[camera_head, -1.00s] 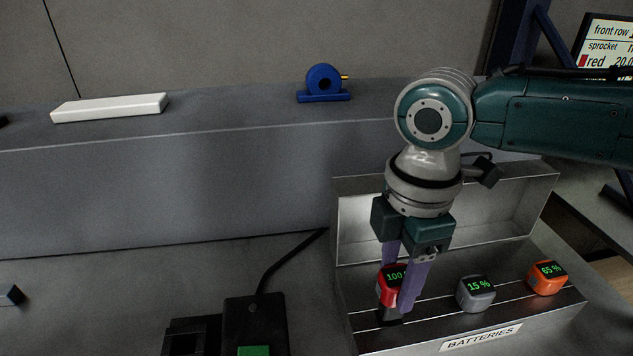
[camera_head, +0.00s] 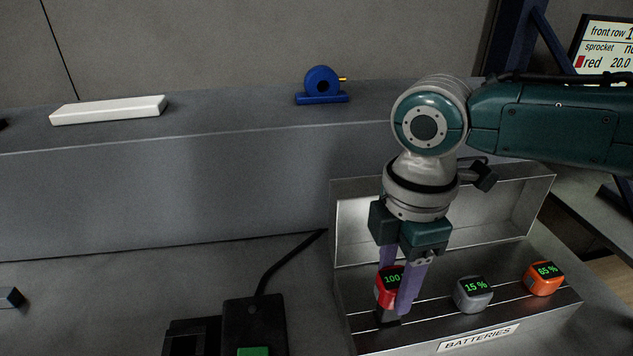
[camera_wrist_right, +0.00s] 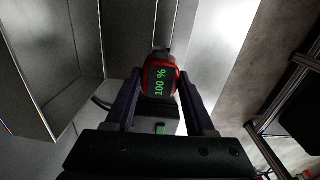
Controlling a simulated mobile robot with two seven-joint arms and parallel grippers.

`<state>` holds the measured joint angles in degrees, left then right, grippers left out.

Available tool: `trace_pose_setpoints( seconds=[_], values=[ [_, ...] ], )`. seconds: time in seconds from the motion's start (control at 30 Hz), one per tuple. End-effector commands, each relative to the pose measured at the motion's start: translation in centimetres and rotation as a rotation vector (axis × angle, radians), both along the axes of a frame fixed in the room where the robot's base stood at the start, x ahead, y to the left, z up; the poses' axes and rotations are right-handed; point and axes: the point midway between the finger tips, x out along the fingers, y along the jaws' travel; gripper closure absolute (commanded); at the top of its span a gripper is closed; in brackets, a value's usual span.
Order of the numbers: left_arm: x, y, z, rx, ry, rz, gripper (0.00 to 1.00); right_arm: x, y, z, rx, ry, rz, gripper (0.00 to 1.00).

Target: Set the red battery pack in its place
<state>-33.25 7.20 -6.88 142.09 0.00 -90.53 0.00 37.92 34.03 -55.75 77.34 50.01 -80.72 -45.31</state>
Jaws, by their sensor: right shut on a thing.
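The red battery pack (camera_head: 384,290) reads 100 and is between the fingers of my right gripper (camera_head: 400,302), in the left part of the batteries box. My right gripper is shut on it, pointing down. The right wrist view shows the red pack (camera_wrist_right: 161,77) with "100 %" on its face, between the two purple fingers (camera_wrist_right: 160,108). The right finger partly covers the pack in the head view, and I cannot tell whether the pack touches the box. My left gripper is not in view.
The metal batteries box (camera_head: 478,338) also holds a grey 15 % pack (camera_head: 473,299) and an orange 65 % pack (camera_head: 543,282). A black device (camera_head: 254,320) with a cable stands left of it.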

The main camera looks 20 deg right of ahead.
Motion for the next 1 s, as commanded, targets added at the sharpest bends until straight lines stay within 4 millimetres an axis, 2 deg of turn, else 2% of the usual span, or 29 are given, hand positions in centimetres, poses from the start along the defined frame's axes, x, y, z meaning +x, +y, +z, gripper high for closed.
trace_pose_setpoints(
  seconds=[1.0],
  values=[
    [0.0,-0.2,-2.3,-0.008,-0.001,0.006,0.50,0.0,0.0,-3.1,0.000,0.000,0.000,1.00]
  ],
)
